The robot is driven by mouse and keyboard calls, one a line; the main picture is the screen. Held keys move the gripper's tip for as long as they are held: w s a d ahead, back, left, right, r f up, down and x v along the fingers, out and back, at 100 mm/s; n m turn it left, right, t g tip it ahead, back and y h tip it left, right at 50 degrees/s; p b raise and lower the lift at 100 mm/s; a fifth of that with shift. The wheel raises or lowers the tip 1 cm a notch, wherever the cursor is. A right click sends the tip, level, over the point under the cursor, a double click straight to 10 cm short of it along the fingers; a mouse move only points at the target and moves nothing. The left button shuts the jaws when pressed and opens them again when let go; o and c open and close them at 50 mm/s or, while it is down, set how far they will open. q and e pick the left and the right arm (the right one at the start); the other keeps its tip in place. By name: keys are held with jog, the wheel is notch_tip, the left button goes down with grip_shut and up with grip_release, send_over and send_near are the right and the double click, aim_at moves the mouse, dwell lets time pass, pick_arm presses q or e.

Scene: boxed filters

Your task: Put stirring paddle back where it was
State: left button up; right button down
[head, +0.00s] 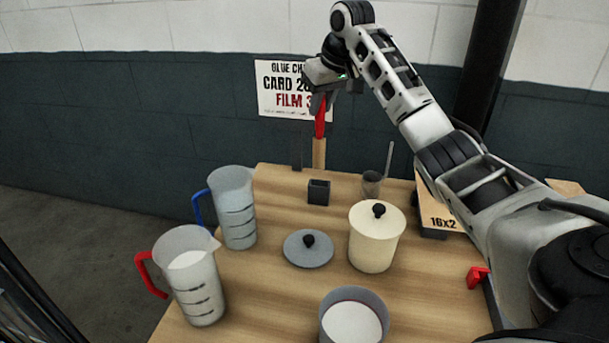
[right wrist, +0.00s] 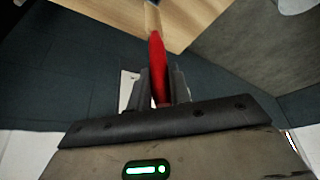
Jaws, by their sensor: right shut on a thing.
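The stirring paddle has a red handle (head: 320,118) and a pale wooden lower part (head: 319,154). My right gripper (head: 321,98) is shut on the top of the red handle and holds the paddle roughly upright near the far edge of the table. In the right wrist view the red handle (right wrist: 157,65) runs out from between the fingers (right wrist: 158,88) to the wooden part (right wrist: 152,20). A small black square holder (head: 318,192) stands on the table just below the paddle in the head view. The gap between them is hard to judge. My left gripper is out of view.
A blue-handled jug (head: 236,212) and a red-handled jug (head: 196,282) stand left. A grey lid (head: 308,252), a cream lidded pot (head: 375,240) and an open grey pot (head: 354,318) are nearer. A small cup (head: 371,186) with a rod stands right of the holder.

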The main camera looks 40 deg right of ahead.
send_over(321, 144)
notch_tip(321, 144, down, 5)
jog(key=shift+s+r, duration=0.1)
jog(key=shift+s, duration=0.05)
jog(key=shift+f+p, duration=0.3)
jog(key=shift+f, duration=2.15)
jog(key=c, duration=1.3)
grip_release()
jog(key=b+v, duration=0.1)
jog(key=v, duration=1.1)
